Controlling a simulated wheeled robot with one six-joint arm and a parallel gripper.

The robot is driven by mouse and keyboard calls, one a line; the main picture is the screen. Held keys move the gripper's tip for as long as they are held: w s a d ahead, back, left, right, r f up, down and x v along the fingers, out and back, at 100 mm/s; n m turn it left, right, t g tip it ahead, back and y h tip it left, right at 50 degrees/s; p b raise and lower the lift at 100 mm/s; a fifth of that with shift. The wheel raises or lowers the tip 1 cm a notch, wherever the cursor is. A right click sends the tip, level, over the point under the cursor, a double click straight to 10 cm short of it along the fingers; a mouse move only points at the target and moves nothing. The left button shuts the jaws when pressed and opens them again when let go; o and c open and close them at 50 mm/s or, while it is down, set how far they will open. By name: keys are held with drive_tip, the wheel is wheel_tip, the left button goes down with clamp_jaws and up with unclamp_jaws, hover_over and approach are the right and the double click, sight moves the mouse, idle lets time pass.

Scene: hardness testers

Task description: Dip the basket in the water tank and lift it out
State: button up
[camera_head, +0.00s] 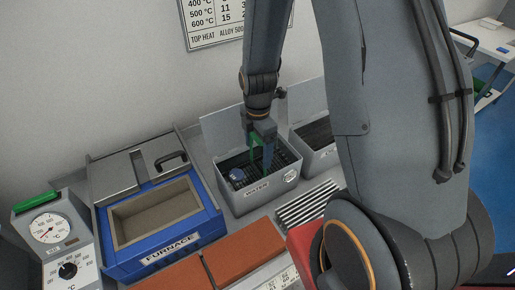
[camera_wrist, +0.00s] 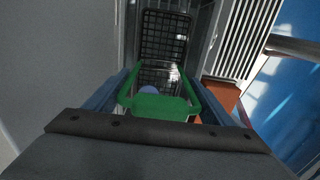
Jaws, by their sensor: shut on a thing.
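The grey water tank (camera_head: 242,201) bears a WATER label and stands open, right of the furnace. My gripper (camera_head: 262,160) points down over it, shut on the green handle (camera_head: 253,157) of the wire basket. In the wrist view my gripper (camera_wrist: 160,100) has the green handle (camera_wrist: 160,106) between its blue fingers. The basket's wire mesh (camera_wrist: 160,73) hangs below, with a round blue piece (camera_wrist: 150,90) in it. The blue piece (camera_head: 237,175) also shows inside the tank's rim in the head view. How deep the basket sits is hard to tell.
The blue furnace (camera_head: 205,226) is open at the left, its grey lid behind. A second grey tank (camera_head: 318,159) adjoins on the right. A slatted metal rack (camera_head: 308,205) and orange-brown bricks (camera_head: 243,250) lie in front. A dial instrument (camera_head: 50,229) stands far left.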

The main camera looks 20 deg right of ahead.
drive_tip(key=shift+r, duration=0.2)
wheel_tip(320, 180, up, 11)
drive_tip(key=p, duration=0.9)
drive_tip(key=shift+r, duration=0.15)
idle(1.2)
